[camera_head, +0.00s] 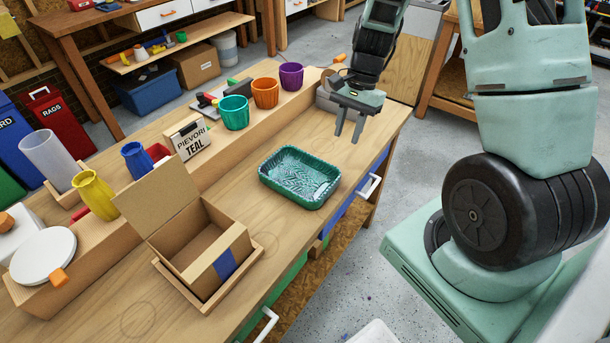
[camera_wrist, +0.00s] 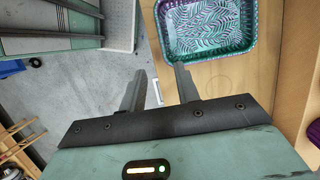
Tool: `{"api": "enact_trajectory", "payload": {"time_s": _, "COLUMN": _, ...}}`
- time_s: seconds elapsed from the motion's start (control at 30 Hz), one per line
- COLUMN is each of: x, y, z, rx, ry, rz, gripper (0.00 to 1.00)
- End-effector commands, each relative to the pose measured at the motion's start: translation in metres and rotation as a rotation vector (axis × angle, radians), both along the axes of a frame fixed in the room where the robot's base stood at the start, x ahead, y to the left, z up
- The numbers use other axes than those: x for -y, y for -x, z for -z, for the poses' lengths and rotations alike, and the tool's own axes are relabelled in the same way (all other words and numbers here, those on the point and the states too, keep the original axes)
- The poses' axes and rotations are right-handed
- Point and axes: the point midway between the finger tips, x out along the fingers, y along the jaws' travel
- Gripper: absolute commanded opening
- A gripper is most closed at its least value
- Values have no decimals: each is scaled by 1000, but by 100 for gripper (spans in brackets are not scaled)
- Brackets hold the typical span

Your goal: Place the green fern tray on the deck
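The green fern tray (camera_head: 299,177) is a shallow rectangular dish with a leaf pattern. It lies upright on the bare wooden workbench top (camera_head: 352,158), near the bench's front edge. It also shows at the top of the wrist view (camera_wrist: 208,28), where its rim looks purplish. My gripper (camera_head: 348,137) is open and empty above the bench, to the right of and behind the tray, apart from it. Its two separated fingers also show in the wrist view (camera_wrist: 160,72). I cannot tell which surface is the deck.
A raised wooden ledge (camera_head: 222,158) behind the tray carries teal (camera_head: 235,112), orange (camera_head: 265,92) and purple (camera_head: 291,76) cups. A lettered card (camera_head: 189,138) stands left of the teal cup. An open cardboard box (camera_head: 197,262) sits front left. Bench between tray and gripper is clear.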

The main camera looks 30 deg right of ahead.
Motion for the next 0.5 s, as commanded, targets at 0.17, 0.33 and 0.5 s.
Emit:
{"api": "enact_trajectory", "payload": {"time_s": 0.17, "x": -11, "y": 6, "z": 32, "rx": -8, "ry": -4, "rz": -4, "gripper": 32}}
{"api": "enact_trajectory", "payload": {"time_s": 0.33, "x": -21, "y": 9, "z": 66, "rx": -5, "ry": -3, "rz": -4, "gripper": 32}}
{"api": "enact_trajectory", "payload": {"time_s": 0.5, "x": -29, "y": 11, "z": 93, "rx": -2, "ry": -2, "rz": -6, "gripper": 32}}
